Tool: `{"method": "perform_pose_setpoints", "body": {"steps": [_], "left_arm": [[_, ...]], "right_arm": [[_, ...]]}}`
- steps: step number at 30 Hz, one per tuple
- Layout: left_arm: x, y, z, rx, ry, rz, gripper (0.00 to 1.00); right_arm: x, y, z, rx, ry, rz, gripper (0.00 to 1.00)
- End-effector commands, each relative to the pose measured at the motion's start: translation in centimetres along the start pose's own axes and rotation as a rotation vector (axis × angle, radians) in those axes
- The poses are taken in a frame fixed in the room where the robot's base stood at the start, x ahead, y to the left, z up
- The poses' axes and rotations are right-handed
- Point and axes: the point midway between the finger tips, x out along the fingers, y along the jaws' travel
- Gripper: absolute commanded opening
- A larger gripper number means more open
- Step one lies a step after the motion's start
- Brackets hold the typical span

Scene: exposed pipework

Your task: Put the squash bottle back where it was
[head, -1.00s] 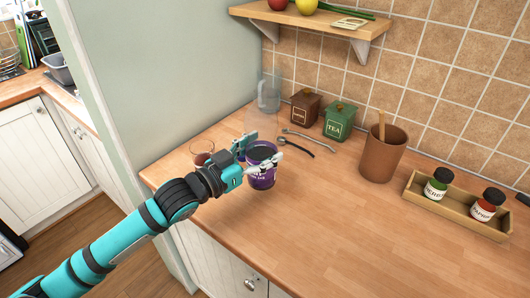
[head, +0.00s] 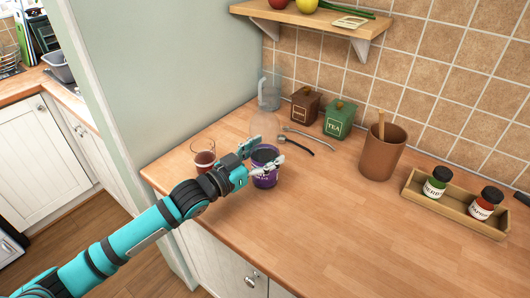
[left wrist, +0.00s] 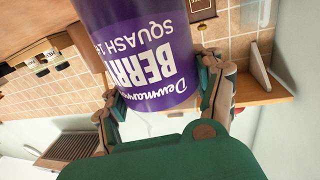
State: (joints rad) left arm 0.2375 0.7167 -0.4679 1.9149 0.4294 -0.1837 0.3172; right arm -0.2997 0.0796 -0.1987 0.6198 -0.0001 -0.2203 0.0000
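The squash bottle (head: 265,180) is purple with a white-lettered label and a dark top; it appears at the front left of the counter in the head view. My left gripper (head: 267,152) reaches it from the left, with one finger on its far side and one on its near side. In the left wrist view the bottle (left wrist: 150,65) fills the space between the fingers, label upside down. Both finger pads look against its sides, so the gripper seems shut on it. I cannot tell whether its base touches the counter. My right gripper is not in view.
A glass with dark red liquid (head: 204,160) stands left of the gripper. Behind are a clear jug (head: 269,92), a brown canister (head: 305,105), a green tea canister (head: 340,119) and utensils (head: 295,145). A brown pot (head: 382,152) and jar tray (head: 455,208) stand right. The front-middle counter is clear.

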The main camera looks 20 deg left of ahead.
Motion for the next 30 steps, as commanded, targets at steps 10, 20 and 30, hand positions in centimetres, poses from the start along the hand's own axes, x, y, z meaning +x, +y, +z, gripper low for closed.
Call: {"method": "perform_pose_setpoints", "body": {"steps": [10,20,30], "left_arm": [[0.0,0.0,0.0,0.0,-0.002,0.0,0.93],[-1.7,-0.1,0.0,-0.001,-0.004,-0.001,0.93],[-8.2,0.0,0.1,0.0,-0.005,-0.001,0.93]], "right_arm": [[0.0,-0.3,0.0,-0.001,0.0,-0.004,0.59],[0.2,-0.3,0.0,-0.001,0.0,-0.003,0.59],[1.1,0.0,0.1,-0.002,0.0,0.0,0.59]]}}
